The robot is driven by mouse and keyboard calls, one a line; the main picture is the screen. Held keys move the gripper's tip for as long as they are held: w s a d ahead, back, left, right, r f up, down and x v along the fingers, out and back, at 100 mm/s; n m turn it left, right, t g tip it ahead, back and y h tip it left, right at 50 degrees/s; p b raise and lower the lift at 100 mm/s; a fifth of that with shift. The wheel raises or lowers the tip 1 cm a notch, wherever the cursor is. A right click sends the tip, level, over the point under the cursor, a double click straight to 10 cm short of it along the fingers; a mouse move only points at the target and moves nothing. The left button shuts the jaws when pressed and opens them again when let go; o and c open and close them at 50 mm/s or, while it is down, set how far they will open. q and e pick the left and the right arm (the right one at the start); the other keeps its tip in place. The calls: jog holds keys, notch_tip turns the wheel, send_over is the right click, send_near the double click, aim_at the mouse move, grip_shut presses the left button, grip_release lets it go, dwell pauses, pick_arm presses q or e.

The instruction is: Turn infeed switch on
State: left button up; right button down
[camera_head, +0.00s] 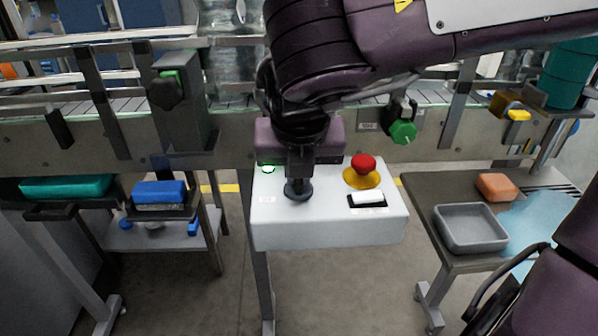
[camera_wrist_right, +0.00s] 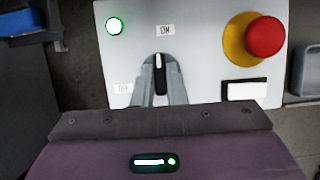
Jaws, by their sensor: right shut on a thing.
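The infeed switch is a round black rotary knob (camera_head: 298,190) on top of a white control box (camera_head: 330,225). In the right wrist view the knob (camera_wrist_right: 159,61) has a white line that points up toward the ON label (camera_wrist_right: 166,29). Another label (camera_wrist_right: 123,88), probably OFF, sits to its lower left. My right gripper (camera_head: 301,177) comes down from above and is shut on the knob; its fingers (camera_wrist_right: 160,80) lie on both sides of it. A round lamp (camera_wrist_right: 115,26) on the box is lit, white with a green rim. My left gripper is out of view.
A red emergency button (camera_head: 363,162) on a yellow base and a white rocker (camera_head: 367,198) sit right of the knob. A conveyor runs behind the box. A grey tray (camera_head: 470,247) and an orange block (camera_head: 497,187) are on a right-hand table.

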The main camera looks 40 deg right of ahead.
jog(key=c, duration=1.5)
grip_release()
jog(key=shift+o, duration=0.2)
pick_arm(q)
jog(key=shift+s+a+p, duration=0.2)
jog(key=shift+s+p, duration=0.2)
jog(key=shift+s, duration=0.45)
pick_arm(e)
jog(key=v, duration=0.7)
jog(key=shift+s+r, duration=0.15)
jog(key=shift+r, duration=0.2)
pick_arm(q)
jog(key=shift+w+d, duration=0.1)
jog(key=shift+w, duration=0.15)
pick_arm(e)
jog(key=shift+a, duration=0.1)
